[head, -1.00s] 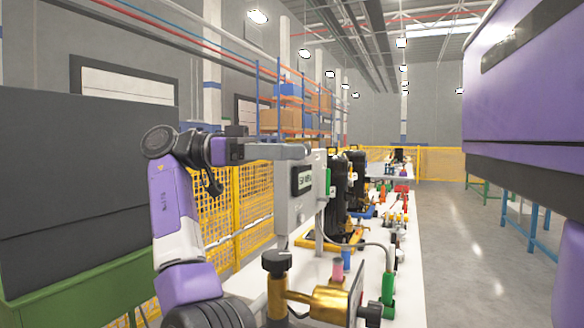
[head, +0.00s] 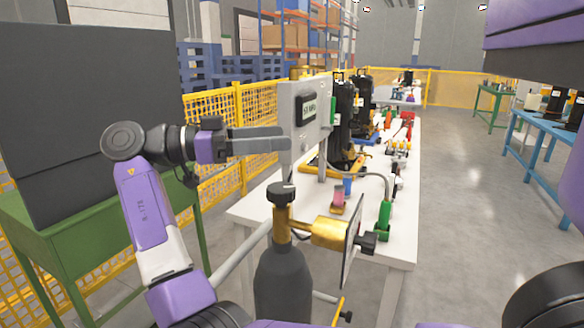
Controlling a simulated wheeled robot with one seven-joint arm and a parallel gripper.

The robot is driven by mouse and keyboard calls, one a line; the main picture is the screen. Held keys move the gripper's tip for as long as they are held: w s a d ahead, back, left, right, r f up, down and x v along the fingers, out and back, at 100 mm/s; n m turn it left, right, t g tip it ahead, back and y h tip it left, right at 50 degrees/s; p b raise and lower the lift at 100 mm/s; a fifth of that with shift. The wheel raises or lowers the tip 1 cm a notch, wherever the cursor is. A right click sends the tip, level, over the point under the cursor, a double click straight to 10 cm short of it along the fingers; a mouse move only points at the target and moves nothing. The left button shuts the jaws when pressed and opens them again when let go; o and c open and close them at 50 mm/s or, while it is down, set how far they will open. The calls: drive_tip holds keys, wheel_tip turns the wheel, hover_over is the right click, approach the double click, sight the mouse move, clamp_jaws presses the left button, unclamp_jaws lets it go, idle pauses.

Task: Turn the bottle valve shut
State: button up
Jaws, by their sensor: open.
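In the head view a dark grey bottle (head: 283,283) stands upright in front of the white table's near end. The valve on its neck has a black handwheel (head: 281,193) on top. A brass regulator (head: 328,232) sticks out to the right of the valve and ends in a black knob. My gripper (head: 285,142) is above the handwheel and apart from it in the picture. It points right, is open and seems empty.
A grey panel box (head: 299,112) with a small display stands just past my fingertips; I cannot tell if they touch. A thin dark plate (head: 351,240) stands beside the regulator. The white table (head: 385,236) carries bottles and pumps. A yellow mesh fence (head: 222,118) runs behind.

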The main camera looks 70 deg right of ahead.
sight(291, 188)
drive_tip(key=shift+s+a+f+n+t+h+p, duration=0.1)
drive_tip(key=shift+a+f+n+t+h+p, duration=0.6)
drive_tip(key=shift+f+n+t+h+p, duration=0.75)
drive_tip(key=shift+w+a+f+n+t+h+p, duration=0.1)
drive_tip(key=shift+a+f+n+t+h+p, duration=0.75)
drive_tip(key=shift+f+t+p, duration=1)
drive_tip(key=shift+s+a+f+n+t+h+p, duration=0.1)
drive_tip(key=shift+a+f+n+t+h+p, duration=0.45)
drive_tip(key=shift+f+n+t+h+p, duration=1.15)
drive_tip(key=shift+m+g+y, duration=0.3)
drive_tip(key=shift+m+y, duration=0.1)
drive_tip(key=shift+y, duration=0.1)
drive_tip(key=shift+f+x, duration=0.2)
drive_tip(key=shift+x, duration=1.75)
drive_tip(key=shift+f+x, duration=0.25)
drive_tip(key=shift+x, duration=1.7)
drive_tip(key=shift+c, duration=0.4)
drive_tip(key=c, duration=1.3)
drive_tip(key=shift+f, duration=0.1)
